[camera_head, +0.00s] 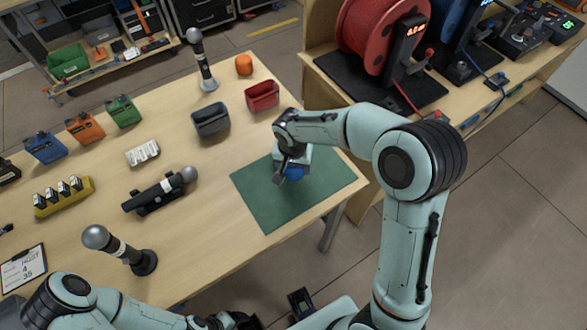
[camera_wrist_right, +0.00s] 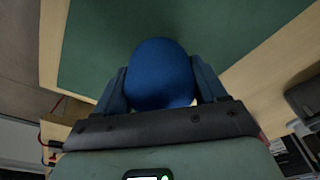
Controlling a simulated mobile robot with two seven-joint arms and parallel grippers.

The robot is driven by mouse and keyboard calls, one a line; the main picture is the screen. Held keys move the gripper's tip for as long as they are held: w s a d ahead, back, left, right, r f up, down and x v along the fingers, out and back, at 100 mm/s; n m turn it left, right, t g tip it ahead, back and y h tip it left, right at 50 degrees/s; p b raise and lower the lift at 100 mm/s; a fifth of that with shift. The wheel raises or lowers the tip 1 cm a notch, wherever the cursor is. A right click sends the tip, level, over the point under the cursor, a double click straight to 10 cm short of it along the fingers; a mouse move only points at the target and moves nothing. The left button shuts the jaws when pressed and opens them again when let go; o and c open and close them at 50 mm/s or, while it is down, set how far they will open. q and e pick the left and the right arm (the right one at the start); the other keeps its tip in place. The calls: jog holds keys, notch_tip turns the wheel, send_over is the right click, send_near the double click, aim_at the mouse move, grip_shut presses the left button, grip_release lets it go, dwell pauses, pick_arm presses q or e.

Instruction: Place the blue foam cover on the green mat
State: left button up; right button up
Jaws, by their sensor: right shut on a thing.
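The blue foam cover (camera_head: 294,174) is a small round piece, partly hidden under my right gripper (camera_head: 291,168). In the right wrist view the cover (camera_wrist_right: 158,72) sits between the two dark fingers of the right gripper (camera_wrist_right: 160,90), which is shut on it. The green mat (camera_head: 268,208) lies flat at the table's right corner, and the cover is over it. I cannot tell whether the cover touches the mat (camera_wrist_right: 95,45). Part of my left arm shows at the bottom left of the head view; its fingers are not clear.
An orange foam ball (camera_head: 244,64), a red bin (camera_head: 262,95) and a dark bin (camera_head: 210,121) stand behind the mat. Microphones stand at the back (camera_head: 203,65) and front left (camera_head: 120,250); another lies in a dark holder (camera_head: 158,192). A bench with a red reel (camera_head: 375,40) is at right.

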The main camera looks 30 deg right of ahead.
jog(key=shift+f, duration=1.2)
jog(key=shift+f, duration=0.2)
jog(key=o, duration=1.2)
jog(key=shift+r, duration=0.15)
jog(key=r, duration=0.4)
jog(key=s+r, duration=0.1)
jog(key=r, duration=0.3)
jog(key=a+r, duration=0.1)
jog(key=r, duration=0.3)
jog(key=shift+s+a+p, duration=0.1)
jog(key=shift+s+p, duration=0.1)
jog(key=shift+p, duration=0.2)
